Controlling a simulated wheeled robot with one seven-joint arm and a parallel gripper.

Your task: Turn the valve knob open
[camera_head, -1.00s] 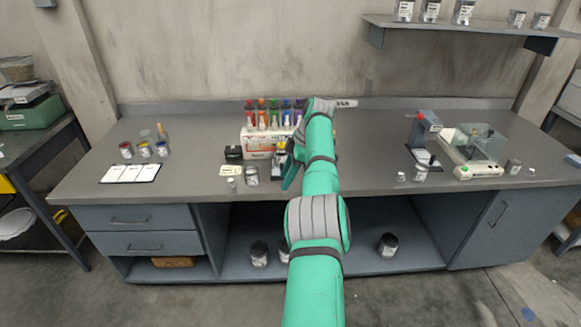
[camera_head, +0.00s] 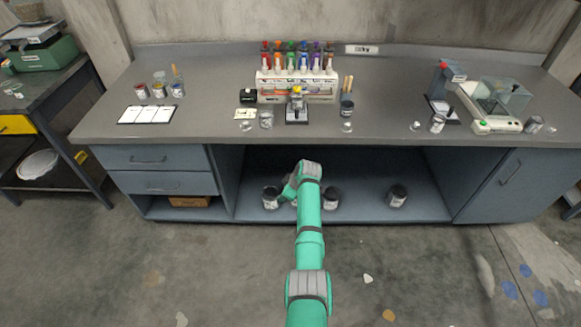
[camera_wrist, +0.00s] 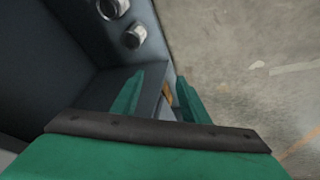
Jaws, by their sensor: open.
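I cannot make out for sure which part is the valve knob. The rack holds a row of bottles with coloured tops (camera_head: 290,58). My gripper (camera_wrist: 160,85) is open, with nothing between its fingers in the wrist view. In the head view it is mostly hidden by my wrist, low in front of the bench's open lower shelf, well below the grey device. The device is not in the wrist view.
Dark jars stand on the lower shelf (camera_head: 360,205); two show in the wrist view (camera_wrist: 133,36). On the bench are a balance (camera_head: 500,105), a black box (camera_head: 317,96) left of the device, and small cups. Bare floor (camera_head: 430,270) lies in front.

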